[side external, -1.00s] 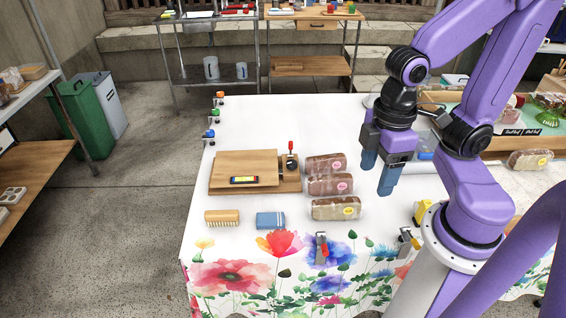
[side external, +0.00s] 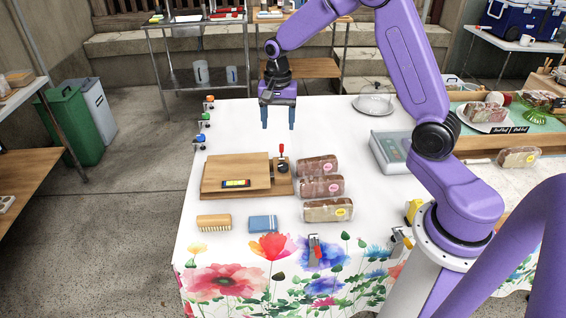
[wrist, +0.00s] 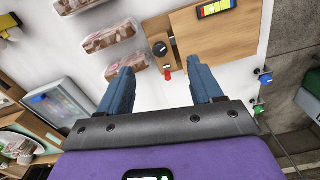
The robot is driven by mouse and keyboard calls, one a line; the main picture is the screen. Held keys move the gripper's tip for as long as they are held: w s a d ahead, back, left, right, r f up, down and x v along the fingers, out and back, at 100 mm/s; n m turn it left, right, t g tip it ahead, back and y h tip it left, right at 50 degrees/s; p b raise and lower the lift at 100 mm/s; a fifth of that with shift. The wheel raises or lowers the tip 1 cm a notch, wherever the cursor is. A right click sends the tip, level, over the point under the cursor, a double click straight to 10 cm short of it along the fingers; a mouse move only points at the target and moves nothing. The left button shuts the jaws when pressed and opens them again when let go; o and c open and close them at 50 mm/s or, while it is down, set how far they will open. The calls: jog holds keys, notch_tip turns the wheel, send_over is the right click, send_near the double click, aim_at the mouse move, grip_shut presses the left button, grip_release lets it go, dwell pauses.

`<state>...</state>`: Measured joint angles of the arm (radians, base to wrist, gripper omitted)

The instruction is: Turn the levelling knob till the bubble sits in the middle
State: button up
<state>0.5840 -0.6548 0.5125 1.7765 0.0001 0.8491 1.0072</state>
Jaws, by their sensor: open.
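The levelling knob (side external: 282,167) is dark and round, on the right end of a wooden levelling board (side external: 228,170). A small red-tipped lever (side external: 281,150) stands beside it. A yellow spirit level (side external: 236,184) lies on the board's front part; its bubble is too small to place. My gripper (side external: 278,127) is open and empty, above the table behind the board and apart from the knob. In the wrist view the knob (wrist: 160,48) shows ahead of and between the open fingers (wrist: 163,95), with the level (wrist: 216,8) at the top edge.
Three wrapped loaves (side external: 320,187) lie close to the right of the board. A brush (side external: 214,221) and a blue block (side external: 263,223) lie in front. A scale (side external: 390,152) and a plate (side external: 373,104) stand to the right. Coloured clamps (side external: 200,138) line the left edge.

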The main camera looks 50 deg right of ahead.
aim_at(283, 165)
jog(key=w+d+f+m, duration=0.2)
jog(key=w+d+m, duration=0.1)
jog(key=d, duration=0.2)
jog(key=f, duration=1.7)
jog(key=shift+s+f, duration=0.2)
jog(key=shift+f, duration=0.1)
jog(key=c, duration=1.1)
